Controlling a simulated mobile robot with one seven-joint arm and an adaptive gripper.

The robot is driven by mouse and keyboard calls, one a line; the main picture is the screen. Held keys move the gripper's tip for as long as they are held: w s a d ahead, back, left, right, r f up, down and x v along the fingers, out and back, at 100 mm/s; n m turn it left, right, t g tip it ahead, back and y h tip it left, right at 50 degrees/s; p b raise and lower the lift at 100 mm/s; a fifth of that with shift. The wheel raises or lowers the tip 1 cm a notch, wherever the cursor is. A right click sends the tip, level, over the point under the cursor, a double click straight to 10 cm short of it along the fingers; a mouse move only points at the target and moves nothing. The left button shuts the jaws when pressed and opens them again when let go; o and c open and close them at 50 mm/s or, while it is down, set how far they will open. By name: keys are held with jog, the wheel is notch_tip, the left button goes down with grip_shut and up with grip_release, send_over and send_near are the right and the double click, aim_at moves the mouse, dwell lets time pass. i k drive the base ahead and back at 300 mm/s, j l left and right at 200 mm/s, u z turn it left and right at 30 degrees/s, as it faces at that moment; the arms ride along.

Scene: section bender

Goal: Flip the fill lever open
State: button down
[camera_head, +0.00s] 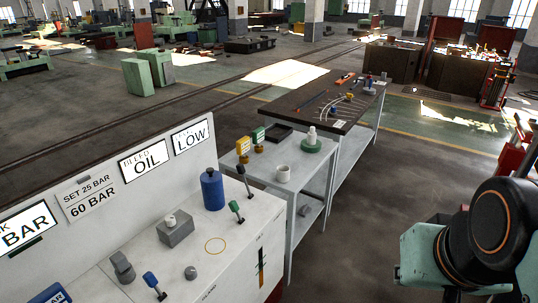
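Several small levers stand on the white console at the lower left. One has a green handle (234,206) and leans near the right end. One has a black handle (242,171) and stands behind it by the sign panel. One has a blue handle (151,280) and stands near the front. I cannot tell from any readable label which is the fill lever, or whether it is open. My arm shows at the lower right, well apart from the console. My gripper's fingers are not in view.
The console (205,268) also bears a blue bottle (212,189), a grey block (175,230) and knobs. Behind is a sign panel reading OIL and LOW. Floor right of these is clear.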

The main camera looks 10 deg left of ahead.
aim_at(233, 204)
jog(key=i+j+u, duration=0.2)
jog(key=i+u, duration=0.25)
jog(key=i+j+u, duration=0.1)
jog(key=i+u, duration=0.25)
jog(key=u, duration=0.15)
jog(key=z, duration=6.8)
